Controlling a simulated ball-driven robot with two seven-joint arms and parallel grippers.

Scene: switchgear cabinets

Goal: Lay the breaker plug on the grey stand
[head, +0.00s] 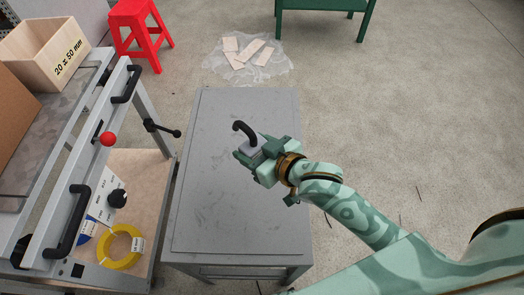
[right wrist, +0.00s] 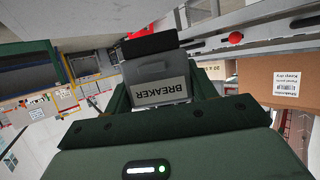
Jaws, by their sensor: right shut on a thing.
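The breaker plug (head: 250,142) is a grey block with a curved black handle. In the right wrist view the plug (right wrist: 158,85) carries a label reading BREAKER. My right gripper (head: 254,151) is shut on it, with the green fingers on both sides of the block. The gripper and plug show over the grey stand (head: 215,205), near the middle of its flat top. From these views I cannot tell the exact gap between plug and top. The gripper partly hides the plug in the head view. My left gripper is not in view.
A trolley with black handles (head: 66,222) and a red knob (head: 107,139) stands left of the stand, with a wooden box (head: 43,50) on it. A yellow coil (head: 120,247) lies on its lower shelf. A red stool (head: 138,30) stands behind. The stand's top is otherwise bare.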

